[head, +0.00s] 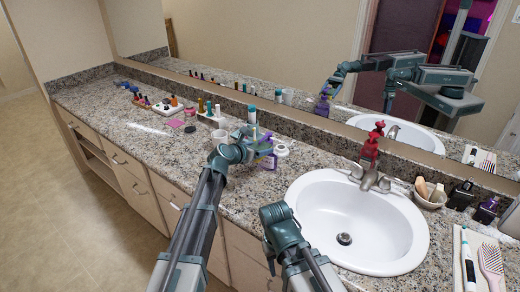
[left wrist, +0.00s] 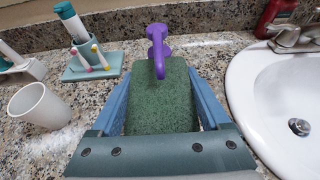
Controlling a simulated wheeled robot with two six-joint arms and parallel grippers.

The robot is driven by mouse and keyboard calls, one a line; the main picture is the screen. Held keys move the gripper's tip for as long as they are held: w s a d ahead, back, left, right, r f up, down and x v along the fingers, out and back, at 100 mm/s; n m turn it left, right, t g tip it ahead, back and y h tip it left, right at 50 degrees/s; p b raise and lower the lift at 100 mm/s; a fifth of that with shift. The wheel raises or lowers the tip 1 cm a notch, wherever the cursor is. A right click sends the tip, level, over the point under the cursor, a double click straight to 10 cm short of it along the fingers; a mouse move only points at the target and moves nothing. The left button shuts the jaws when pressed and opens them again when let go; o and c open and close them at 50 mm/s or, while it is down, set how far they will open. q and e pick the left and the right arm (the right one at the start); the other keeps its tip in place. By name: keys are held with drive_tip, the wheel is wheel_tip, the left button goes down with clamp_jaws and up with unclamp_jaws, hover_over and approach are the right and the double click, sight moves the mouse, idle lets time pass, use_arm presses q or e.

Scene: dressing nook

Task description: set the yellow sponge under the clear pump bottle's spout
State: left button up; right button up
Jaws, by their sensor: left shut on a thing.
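My left gripper (head: 250,146) is shut on the sponge (left wrist: 160,97), whose green face is turned to the left wrist camera. A finger lies along each side of it. The pump bottle (head: 268,161) has a purple pump and stands on the counter just beyond my left gripper. In the left wrist view its purple spout (left wrist: 158,55) points toward me over the sponge's far end. The bottle's body is hidden there behind the sponge. I cannot tell whether the sponge touches the counter or bottle. My right arm's end shows low in the head view; its fingers cannot be made out.
A white sink (head: 310,215) with a faucet and a red pump bottle (head: 370,150) lies to the right. A white cup (left wrist: 40,106) and a toothbrush holder (left wrist: 92,64) stand left of the sponge. A mirror runs behind the counter.

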use_arm(q)
drive_tip(key=shift+f+b, duration=0.65)
drive_tip(key=o, duration=1.1)
drive_tip(key=shift+r, duration=0.1)
drive_tip(key=shift+o, duration=0.2)
drive_tip(key=shift+r+p, duration=0.45)
drive_tip(key=shift+p, duration=0.1)
drive_tip(key=p+v, duration=0.4)
drive_tip(key=v, duration=0.8)
drive_tip(key=shift+p, duration=0.4)
